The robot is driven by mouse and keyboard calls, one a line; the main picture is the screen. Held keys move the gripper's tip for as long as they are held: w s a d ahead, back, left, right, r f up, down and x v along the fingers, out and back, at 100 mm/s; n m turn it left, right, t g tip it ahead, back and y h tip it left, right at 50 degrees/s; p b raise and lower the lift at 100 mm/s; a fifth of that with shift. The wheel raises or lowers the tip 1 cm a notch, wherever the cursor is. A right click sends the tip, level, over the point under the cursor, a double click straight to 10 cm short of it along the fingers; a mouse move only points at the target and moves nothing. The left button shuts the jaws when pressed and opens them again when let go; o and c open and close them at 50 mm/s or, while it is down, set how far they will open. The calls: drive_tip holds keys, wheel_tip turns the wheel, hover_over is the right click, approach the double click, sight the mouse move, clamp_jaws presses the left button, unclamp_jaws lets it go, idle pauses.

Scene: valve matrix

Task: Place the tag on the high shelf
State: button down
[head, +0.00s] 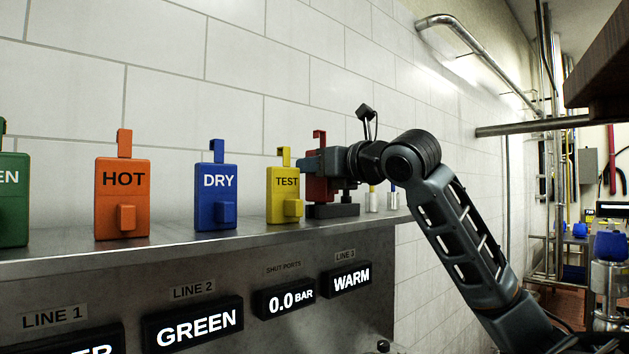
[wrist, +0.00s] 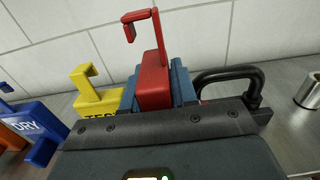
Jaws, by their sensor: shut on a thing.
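A red tag (head: 319,137) with a hooked top is in my gripper (head: 322,168), over the right part of the high shelf (head: 60,258). In the wrist view the red tag (wrist: 152,70) stands upright between the blue-grey jaws of my gripper (wrist: 155,92), which are shut on it. The yellow TEST tag (head: 285,194) stands just left of the gripper. It also shows in the wrist view (wrist: 97,101).
The blue DRY tag (head: 216,196), orange HOT tag (head: 122,198) and a green tag (head: 13,199) stand along the shelf to the left. A black looped object (wrist: 252,82) lies right of the gripper. Small metal cylinders (head: 371,201) stand near the shelf's right end. A tiled wall (head: 160,80) is close behind.

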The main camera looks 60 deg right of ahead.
sight(315, 182)
drive_tip(key=shift+f+p, duration=0.35)
drive_tip(key=shift+f, duration=1.3)
drive_tip(key=shift+f, duration=0.2)
drive_tip(key=c, duration=1.2)
unclamp_jaws()
drive_tip(key=shift+o, duration=0.2)
drive_tip(key=shift+r, duration=0.1)
drive_tip(key=shift+r, duration=0.2)
drive_tip(key=b+v, duration=0.3)
drive_tip(key=v, duration=0.9)
